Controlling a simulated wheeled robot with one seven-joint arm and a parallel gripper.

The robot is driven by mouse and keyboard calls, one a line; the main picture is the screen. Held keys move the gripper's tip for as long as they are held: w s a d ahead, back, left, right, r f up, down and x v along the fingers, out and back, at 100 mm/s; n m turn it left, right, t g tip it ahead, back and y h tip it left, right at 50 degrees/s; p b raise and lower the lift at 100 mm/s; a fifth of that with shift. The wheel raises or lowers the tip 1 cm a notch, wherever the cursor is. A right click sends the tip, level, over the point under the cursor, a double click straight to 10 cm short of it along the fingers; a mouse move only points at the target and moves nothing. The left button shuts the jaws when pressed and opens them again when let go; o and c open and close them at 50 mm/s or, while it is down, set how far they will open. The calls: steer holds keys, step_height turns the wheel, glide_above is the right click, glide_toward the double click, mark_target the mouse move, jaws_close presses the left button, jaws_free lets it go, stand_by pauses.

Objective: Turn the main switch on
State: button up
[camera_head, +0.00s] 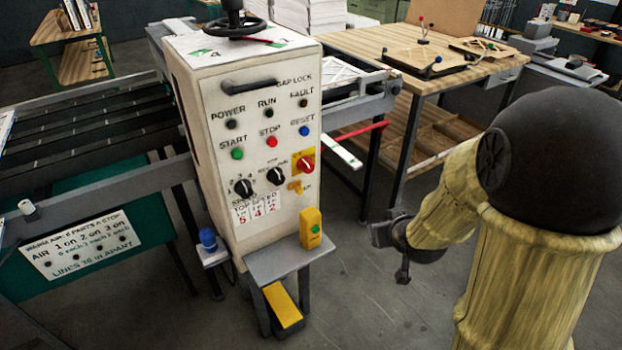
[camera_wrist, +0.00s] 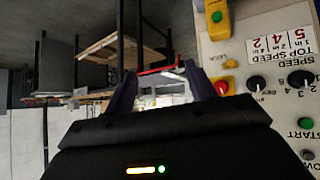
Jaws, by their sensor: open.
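The main switch, a red rotary knob on a yellow plate (camera_head: 306,163), sits at the right edge of the white control panel (camera_head: 262,110), below the blue reset button. My gripper (camera_head: 384,235) is right of and lower than the switch in the head view, apart from the panel. In the wrist view my gripper (camera_wrist: 163,84) has its fingers spread with nothing held between them.
Two black selector knobs (camera_head: 274,176) sit left of the switch, with a small yellow tab (camera_head: 295,187) below it. A yellow box with a green button (camera_head: 311,228) stands on a grey shelf (camera_head: 285,263) below. A wooden table (camera_head: 440,68) stands behind. A red-ended bar (camera_head: 360,130) sticks out right.

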steer(key=w+a+f+n+t+y+b, duration=0.1)
steer(key=w+a+n+t+y+b, duration=0.4)
steer(key=a+y, duration=0.3)
steer(key=shift+w+a+f+t+y+b, duration=0.15)
steer(key=shift+w+a+t+y+b, duration=0.15)
steer(key=shift+w+a+b, duration=0.45)
steer(key=shift+s+a+p, duration=0.1)
steer(key=shift+a+p, duration=0.1)
steer(key=shift+p, duration=0.15)
